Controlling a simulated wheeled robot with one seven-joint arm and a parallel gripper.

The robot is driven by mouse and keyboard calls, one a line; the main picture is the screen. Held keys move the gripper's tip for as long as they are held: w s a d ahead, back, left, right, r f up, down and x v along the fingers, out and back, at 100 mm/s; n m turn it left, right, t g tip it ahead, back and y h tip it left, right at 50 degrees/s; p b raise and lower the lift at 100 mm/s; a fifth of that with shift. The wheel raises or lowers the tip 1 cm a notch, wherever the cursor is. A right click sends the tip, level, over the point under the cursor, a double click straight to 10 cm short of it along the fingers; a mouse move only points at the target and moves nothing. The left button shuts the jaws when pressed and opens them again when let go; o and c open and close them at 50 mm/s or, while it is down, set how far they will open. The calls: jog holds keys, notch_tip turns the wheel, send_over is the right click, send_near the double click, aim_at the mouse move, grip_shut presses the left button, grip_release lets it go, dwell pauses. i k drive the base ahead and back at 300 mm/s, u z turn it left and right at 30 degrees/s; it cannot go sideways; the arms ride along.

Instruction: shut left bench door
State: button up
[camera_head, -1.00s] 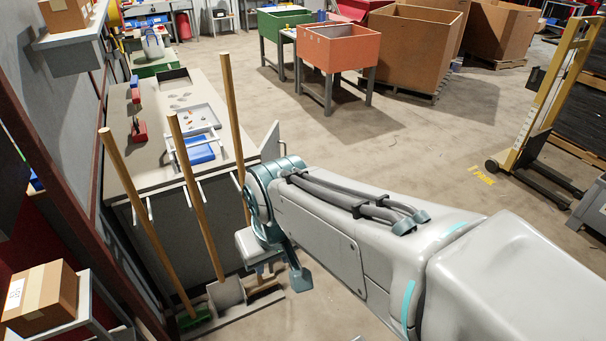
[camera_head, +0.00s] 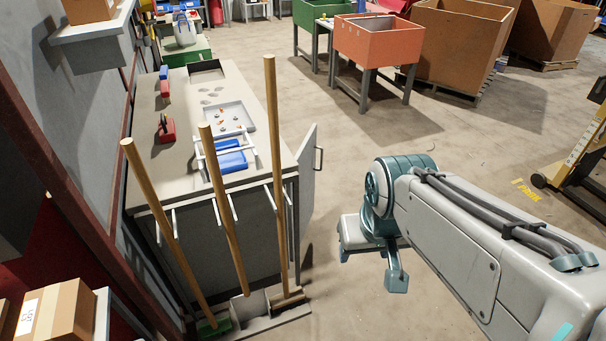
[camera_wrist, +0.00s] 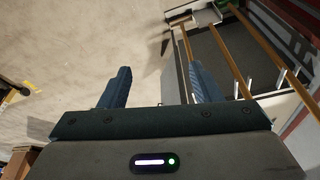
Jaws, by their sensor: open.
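The grey bench door (camera_head: 307,185) stands open at the bench's right end in the head view, seen nearly edge-on, with a dark handle (camera_head: 319,158) on its outer side. The bench (camera_head: 262,100) has a pale top and a dark front. My gripper (camera_head: 372,264) is to the right of the door, apart from it and nearer to me. In the wrist view my gripper (camera_wrist: 160,72) is open, its two blue fingers spread with nothing held. A grey panel, likely the door (camera_wrist: 174,78), shows behind and between the fingers, partly hidden by them.
Several long-handled tools, including a broom (camera_head: 160,210), stand in a rack before the bench. A tray (camera_head: 228,118) and red tools (camera_head: 166,130) lie on the bench top. A carton (camera_head: 55,318) is at lower left. Floor (camera_head: 345,150) right of the door is clear.

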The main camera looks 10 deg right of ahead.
aim_at(306, 157)
jog(key=u, duration=0.1)
jog(key=k, duration=0.35)
jog(key=z, duration=0.45)
jog(key=i, duration=1.05)
jog(key=z, duration=0.8)
jog(key=i, duration=0.55)
jog(key=u, duration=0.85)
jog(key=i, duration=1.25)
jog(key=u, duration=0.3)
